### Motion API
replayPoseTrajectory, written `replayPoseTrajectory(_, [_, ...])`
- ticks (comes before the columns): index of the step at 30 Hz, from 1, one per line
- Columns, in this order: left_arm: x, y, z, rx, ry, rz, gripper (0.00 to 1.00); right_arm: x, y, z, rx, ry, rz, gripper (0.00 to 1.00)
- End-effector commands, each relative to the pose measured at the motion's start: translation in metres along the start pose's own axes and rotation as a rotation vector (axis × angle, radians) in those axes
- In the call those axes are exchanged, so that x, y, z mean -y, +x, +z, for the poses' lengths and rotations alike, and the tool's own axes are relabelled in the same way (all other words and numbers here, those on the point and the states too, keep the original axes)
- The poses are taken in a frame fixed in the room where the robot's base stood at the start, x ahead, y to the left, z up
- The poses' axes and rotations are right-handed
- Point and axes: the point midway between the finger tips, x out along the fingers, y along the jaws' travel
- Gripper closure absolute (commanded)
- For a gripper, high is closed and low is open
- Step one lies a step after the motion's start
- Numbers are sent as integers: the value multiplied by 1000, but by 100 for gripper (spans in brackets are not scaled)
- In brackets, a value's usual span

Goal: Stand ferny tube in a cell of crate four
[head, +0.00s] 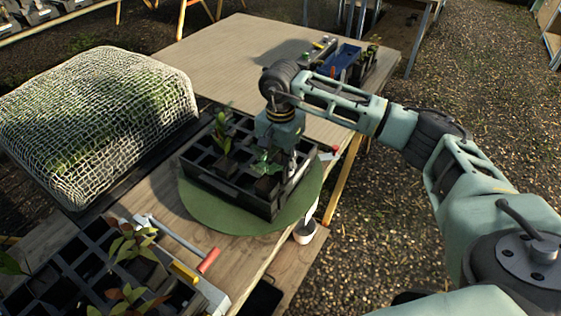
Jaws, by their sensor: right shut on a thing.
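A dark crate (232,192) with a grid of cells sits on a round green mat (205,210); no number on it is legible. A tube with low, spreading green leaves (265,166), apparently the ferny tube, is at the crate's right part beside my right gripper (291,168). My right gripper points down over the crate and is shut on a tube, apparently this one. The fingertips are small and partly hidden, so I cannot tell how deep the tube sits in a cell. My left gripper is not in view.
A taller leafy tube (222,135) stands in the same crate. Another crate (75,262) with several plants is at front left. A netted cover (95,115) stands at left. A red-handled tool (208,261) and a white cup (304,232) are near the front. Small trays (343,60) stand at the back.

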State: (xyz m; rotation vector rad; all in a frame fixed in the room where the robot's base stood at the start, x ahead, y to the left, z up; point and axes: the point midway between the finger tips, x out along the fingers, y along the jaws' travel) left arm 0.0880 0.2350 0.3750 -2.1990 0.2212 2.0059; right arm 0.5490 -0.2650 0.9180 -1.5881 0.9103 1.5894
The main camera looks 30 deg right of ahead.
Motion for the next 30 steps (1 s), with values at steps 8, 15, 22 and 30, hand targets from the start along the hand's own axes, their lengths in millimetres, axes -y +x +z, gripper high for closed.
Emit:
replayPoseTrajectory(8, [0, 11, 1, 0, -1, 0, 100, 0, 13, 0, 0, 0, -1, 94])
replayPoseTrajectory(15, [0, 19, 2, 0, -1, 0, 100, 0, 22, 0, 0, 0, -1, 94])
replayPoseTrajectory(22, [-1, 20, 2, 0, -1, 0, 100, 0, 24, 0, 0, 0, 0, 94])
replayPoseTrajectory(30, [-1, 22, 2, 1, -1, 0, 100, -1, 27, 0, 1, -1, 3, 94])
